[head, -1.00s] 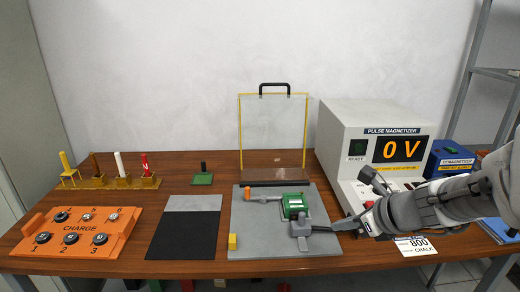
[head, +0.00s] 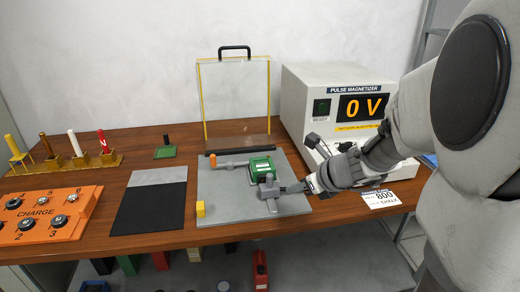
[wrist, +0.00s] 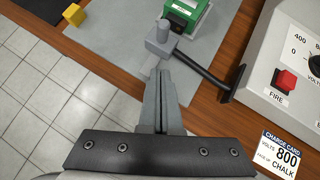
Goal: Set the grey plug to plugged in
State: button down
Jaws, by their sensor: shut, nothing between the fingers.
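The grey plug (head: 268,192) appears to be the grey block with a round upright post, at the front of the green unit (head: 262,168) on the grey plate (head: 215,230). It also shows in the wrist view (wrist: 162,42), with a black bar or lead running right toward the magnetizer. The plug is close to the green unit; I cannot tell whether they are joined. My gripper (head: 287,190) is at the plug's right. In the wrist view my gripper (wrist: 160,76) has its fingers together and empty, tips just short of the plug; contact is unclear.
The pulse magnetizer (head: 335,85) reads 0 V and stands behind right. A clear yellow-edged screen (head: 235,100) stands behind the plate. A yellow cube (head: 200,209) sits at the plate's front left. The charge card (head: 381,199) lies at right.

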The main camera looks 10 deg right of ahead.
aim_at(276, 186)
jog(key=w, duration=0.1)
jog(key=w+a+f, duration=0.1)
jog(key=w, duration=0.1)
jog(key=w+a+f+b, duration=0.1)
jog(key=shift+w+a+f, duration=0.1)
jog(key=shift+w+a, duration=0.05)
jog(key=shift+w, duration=0.1)
jog(key=shift+w+a, duration=0.25)
jog(key=shift+w, duration=0.25)
jog(key=shift+w+p, duration=0.6)
jog(key=shift+w, duration=1.15)
jog(key=shift+d, duration=0.1)
